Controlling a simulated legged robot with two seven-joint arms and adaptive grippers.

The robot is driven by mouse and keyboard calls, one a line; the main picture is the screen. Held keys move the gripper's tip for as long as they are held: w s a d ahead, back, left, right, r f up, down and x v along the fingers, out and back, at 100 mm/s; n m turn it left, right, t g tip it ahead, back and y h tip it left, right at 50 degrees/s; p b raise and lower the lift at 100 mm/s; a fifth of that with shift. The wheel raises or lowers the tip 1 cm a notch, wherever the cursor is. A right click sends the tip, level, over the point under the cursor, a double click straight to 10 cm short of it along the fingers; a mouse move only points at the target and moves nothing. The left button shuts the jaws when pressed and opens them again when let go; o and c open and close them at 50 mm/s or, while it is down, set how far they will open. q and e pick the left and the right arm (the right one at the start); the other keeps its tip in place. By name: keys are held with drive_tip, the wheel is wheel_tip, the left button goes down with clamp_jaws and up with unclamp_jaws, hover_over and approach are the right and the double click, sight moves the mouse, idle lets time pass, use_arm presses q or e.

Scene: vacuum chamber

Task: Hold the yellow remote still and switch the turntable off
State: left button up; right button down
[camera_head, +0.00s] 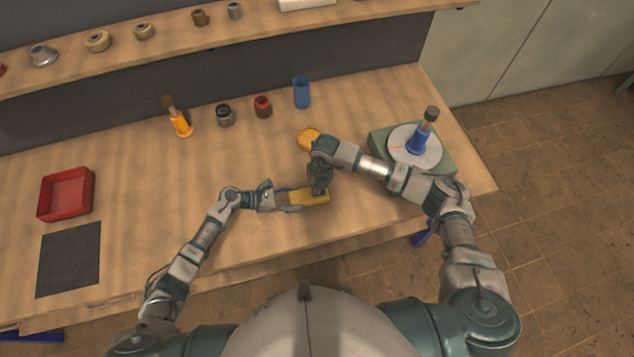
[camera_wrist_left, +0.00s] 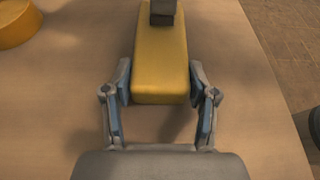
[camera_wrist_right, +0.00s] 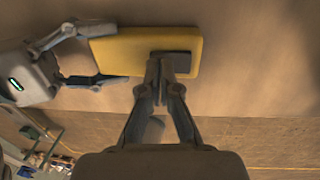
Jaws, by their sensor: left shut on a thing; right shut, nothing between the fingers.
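The yellow remote (camera_head: 307,198) lies flat near the table's front edge. My left gripper (camera_head: 292,198) is shut on its left end, one finger along each long side, as the left wrist view (camera_wrist_left: 160,75) shows. My right gripper (camera_head: 319,191) is shut and empty, pointing down over the remote's other end. In the right wrist view its fingertips (camera_wrist_right: 163,65) are at the dark patch (camera_wrist_right: 182,63) on the remote's top; I cannot tell whether they press it. The turntable (camera_head: 382,144), a green base with a pale disc, stands right, bearing a blue-handled brush (camera_head: 421,137).
A yellow round piece (camera_head: 308,138) lies behind the remote, close to my right wrist. A blue cup (camera_head: 301,92), a red-topped jar (camera_head: 263,106), a dark jar (camera_head: 225,115) and an orange-handled brush (camera_head: 181,124) stand behind. A red tray (camera_head: 67,194) and dark mat (camera_head: 69,259) lie left.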

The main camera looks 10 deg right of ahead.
drive_tip(key=shift+f, duration=0.3)
idle(0.4)
drive_tip(key=shift+d, duration=0.1)
